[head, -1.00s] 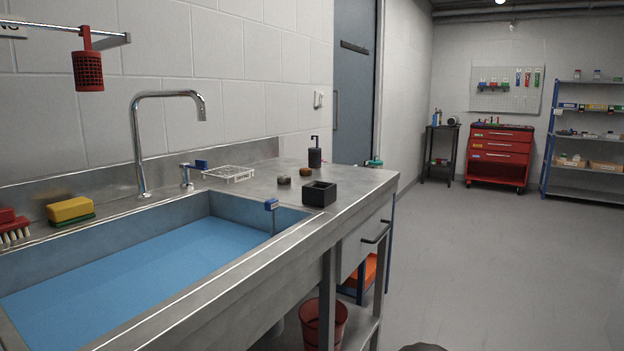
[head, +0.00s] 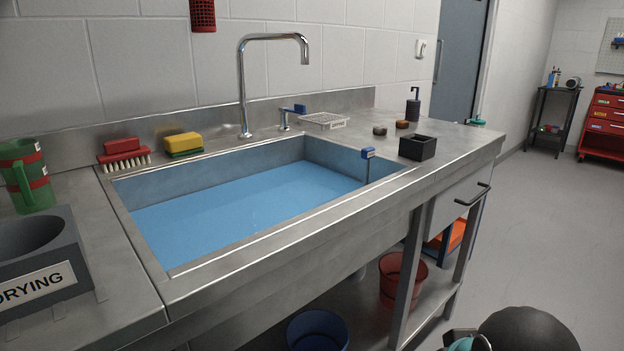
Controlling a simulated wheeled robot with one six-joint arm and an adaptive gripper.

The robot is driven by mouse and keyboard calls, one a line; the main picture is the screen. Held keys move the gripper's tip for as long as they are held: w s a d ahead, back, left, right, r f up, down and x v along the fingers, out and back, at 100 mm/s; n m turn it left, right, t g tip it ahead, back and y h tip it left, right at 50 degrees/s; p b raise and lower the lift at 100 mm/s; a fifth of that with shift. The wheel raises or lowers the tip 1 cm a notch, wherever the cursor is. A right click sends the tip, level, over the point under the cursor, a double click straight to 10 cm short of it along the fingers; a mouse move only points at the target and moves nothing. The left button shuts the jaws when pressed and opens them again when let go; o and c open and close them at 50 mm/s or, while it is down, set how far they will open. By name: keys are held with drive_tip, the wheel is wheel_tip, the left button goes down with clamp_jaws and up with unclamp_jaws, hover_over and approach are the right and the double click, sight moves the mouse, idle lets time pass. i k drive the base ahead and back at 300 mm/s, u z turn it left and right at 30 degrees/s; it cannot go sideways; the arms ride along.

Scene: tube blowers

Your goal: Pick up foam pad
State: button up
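I cannot tell for sure which thing is the foam pad. Two small round pads lie on the steel counter behind the black open box: a dark grey one (head: 380,131) and a brown one (head: 403,124). A yellow and green sponge block (head: 183,144) sits on the sink's back rim at the left. My gripper's fingers are not in view; only dark and teal parts, likely of my arm, show at the bottom right edge.
The sink (head: 290,256) holds blue water. A black box (head: 417,147), soap dispenser (head: 413,105), wire rack (head: 325,121), red brush (head: 123,152), green mug (head: 26,176) and DRYING holder (head: 78,250) stand around it. The tap (head: 242,90) arches over the back. Open floor lies at right.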

sight(380, 131)
drive_tip(key=z, duration=2.1)
drive_tip(key=i, duration=1.25)
drive_tip(key=u, duration=1.85)
